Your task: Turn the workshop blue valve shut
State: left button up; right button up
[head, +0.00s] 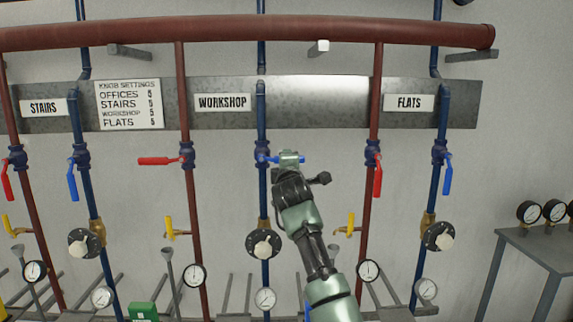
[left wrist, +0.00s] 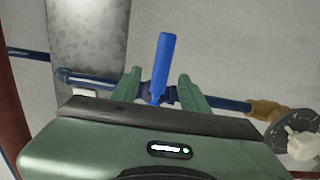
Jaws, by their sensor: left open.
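The workshop blue valve (head: 262,146) sits on the blue pipe below the WORKSHOP sign (head: 222,102). Its blue handle (head: 265,159) points right, across the pipe, and is partly hidden by my left gripper (head: 290,157). In the left wrist view the blue handle (left wrist: 164,60) stands across the pipe, between the two green fingers of my left gripper (left wrist: 159,76). The fingers are apart, with a gap visible on each side of the handle. My right gripper is not in view.
A red-handled valve (head: 186,154) is to the left and another red handle (head: 377,178) hangs to the right. Below the blue valve is a black dial with a pale knob (head: 263,243). A side table (head: 535,240) with gauges stands at the far right.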

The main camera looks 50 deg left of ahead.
pick_arm(q)
jog(key=shift+v, duration=1.25)
